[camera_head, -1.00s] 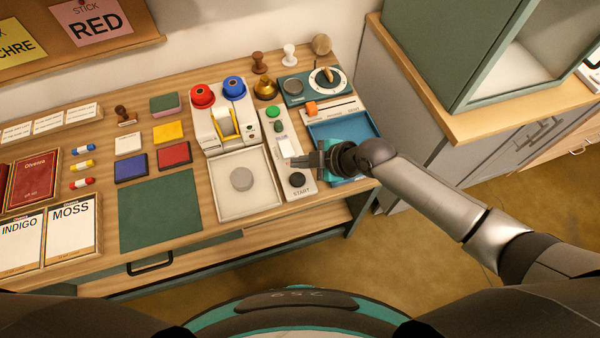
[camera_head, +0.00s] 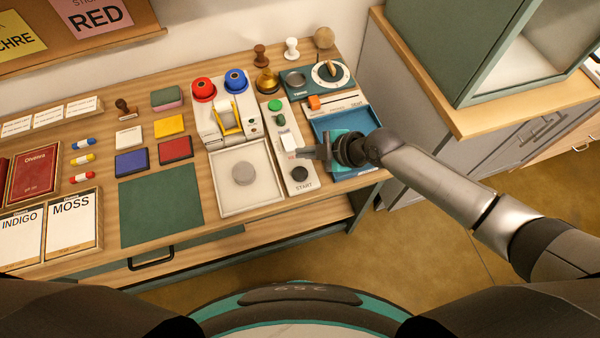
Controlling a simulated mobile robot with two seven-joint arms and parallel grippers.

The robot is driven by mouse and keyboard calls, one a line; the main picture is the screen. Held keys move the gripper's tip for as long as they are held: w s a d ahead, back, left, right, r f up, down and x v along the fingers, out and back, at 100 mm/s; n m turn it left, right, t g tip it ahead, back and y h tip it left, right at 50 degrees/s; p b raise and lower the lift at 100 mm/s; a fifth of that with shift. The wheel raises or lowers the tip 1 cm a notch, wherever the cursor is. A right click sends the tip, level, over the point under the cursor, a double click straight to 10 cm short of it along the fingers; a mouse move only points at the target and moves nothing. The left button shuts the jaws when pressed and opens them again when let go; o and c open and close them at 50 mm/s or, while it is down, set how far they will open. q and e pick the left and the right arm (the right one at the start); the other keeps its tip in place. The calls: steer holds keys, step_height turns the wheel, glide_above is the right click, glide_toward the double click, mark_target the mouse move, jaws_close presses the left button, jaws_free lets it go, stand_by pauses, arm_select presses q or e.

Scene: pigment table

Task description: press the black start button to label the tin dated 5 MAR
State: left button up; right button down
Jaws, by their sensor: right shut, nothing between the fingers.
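The black start button (camera_head: 299,173) sits at the near end of a narrow pale panel (camera_head: 304,187), above the printed word START. A grey round tin (camera_head: 243,174) lies on the white square tray (camera_head: 247,204) of the labelling machine (camera_head: 216,121), left of the panel; its date is too small to read. My right gripper (camera_head: 308,153) is shut and empty. Its tips are over the panel, just beyond the black button in the picture; I cannot tell their height. The button shows uncovered. My left gripper is not in view.
A blue tray (camera_head: 345,122) lies under and behind my right gripper. The panel also bears a green button (camera_head: 274,105) and a white switch (camera_head: 288,140). A teal dial unit (camera_head: 318,82) stands behind. A green mat (camera_head: 160,208) lies left, bare.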

steer(key=b, duration=0.5)
glide_above(305, 174)
step_height(305, 174, down, 6)
steer(key=shift+r, duration=0.1)
steer(key=shift+f+b, duration=0.35)
steer(key=shift+f, duration=0.2)
stand_by(1.2)
steer(key=shift+f+b, duration=0.4)
steer(key=shift+b, duration=0.15)
